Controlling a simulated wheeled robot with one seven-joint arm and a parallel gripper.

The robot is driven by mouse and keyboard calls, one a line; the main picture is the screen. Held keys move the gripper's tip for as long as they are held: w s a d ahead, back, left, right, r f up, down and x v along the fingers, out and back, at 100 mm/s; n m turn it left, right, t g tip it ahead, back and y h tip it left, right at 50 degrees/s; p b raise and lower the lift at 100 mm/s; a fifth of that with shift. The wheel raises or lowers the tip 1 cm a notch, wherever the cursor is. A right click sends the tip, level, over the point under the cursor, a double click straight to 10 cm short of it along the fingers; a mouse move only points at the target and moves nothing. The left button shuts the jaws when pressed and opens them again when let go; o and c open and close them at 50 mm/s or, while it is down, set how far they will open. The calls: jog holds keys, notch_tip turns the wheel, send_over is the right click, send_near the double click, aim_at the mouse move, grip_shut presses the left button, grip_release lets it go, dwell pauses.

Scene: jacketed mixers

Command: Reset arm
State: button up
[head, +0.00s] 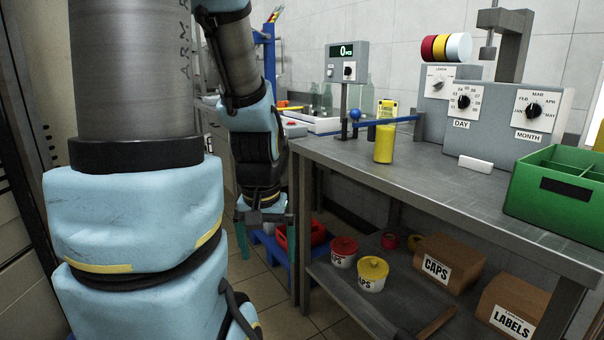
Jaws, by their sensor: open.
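My arm, in blue padded covers, fills the left of the head view and bends downward. My gripper (266,232) hangs pointing down just left of the workbench (440,190), below the level of its top. Its two teal fingers are apart, with nothing seen between them. It is in front of a blue frame with a red container (310,235) near the floor; I cannot tell the exact gap.
A yellow bottle (384,144), date-dial machines (512,120) and a green divided bin (560,190) stand on the bench. Tubs (372,273) and boxes labelled CAPS (450,262) and LABELS (512,308) sit on the lower shelf. Tiled floor (262,290) shows below my gripper.

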notch_tip(320, 180, up, 17)
jog(key=p, duration=1.5)
jog(key=shift+f, duration=0.2)
